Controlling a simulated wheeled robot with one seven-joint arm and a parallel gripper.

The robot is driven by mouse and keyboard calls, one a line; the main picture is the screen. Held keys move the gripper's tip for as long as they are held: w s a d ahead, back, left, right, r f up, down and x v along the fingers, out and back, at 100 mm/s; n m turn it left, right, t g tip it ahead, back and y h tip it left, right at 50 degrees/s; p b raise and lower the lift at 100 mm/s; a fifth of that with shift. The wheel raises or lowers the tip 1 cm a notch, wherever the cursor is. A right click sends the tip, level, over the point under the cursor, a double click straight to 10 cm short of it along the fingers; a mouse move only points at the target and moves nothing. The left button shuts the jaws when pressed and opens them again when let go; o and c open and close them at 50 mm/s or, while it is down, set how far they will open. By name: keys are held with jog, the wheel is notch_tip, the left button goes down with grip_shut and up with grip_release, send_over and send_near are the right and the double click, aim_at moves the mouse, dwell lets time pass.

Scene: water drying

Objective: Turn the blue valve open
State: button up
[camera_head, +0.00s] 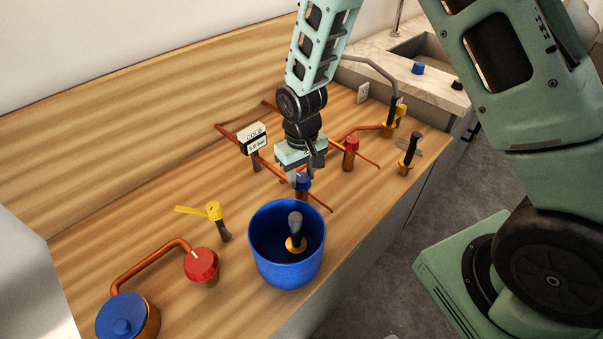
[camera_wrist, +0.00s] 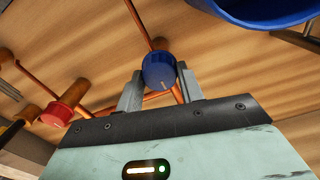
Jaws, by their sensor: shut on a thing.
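The blue valve (camera_head: 303,182) is a round blue knob on the copper pipework, behind the blue bucket in the head view. It also shows in the wrist view (camera_wrist: 158,71), with a pale mark on its face. My gripper (camera_head: 301,178) points down at the valve from above. In the wrist view its two grey fingers (camera_wrist: 160,88) stand on either side of the knob and are shut on it. In the head view the gripper covers part of the knob.
A blue bucket (camera_head: 262,262) with a black-and-yellow tool inside stands just in front of the valve. A red valve (camera_head: 351,147) is to the right. Another red knob (camera_head: 201,264) and a yellow-handled valve (camera_head: 214,210) are at front left.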

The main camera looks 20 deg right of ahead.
aim_at(302, 177)
jog(key=o, duration=1)
notch_tip(302, 177, up, 17)
jog(key=b, duration=0.2)
jog(key=shift+r, duration=0.2)
jog(key=s+a+n, duration=0.3)
jog(key=s, duration=0.9)
jog(key=s+a+n, duration=0.2)
jog(key=s+a, duration=0.1)
jog(key=s, duration=0.9)
jog(key=shift+a+n+y, duration=0.3)
jog(key=shift+a+n, duration=0.05)
jog(key=shift+n, duration=0.05)
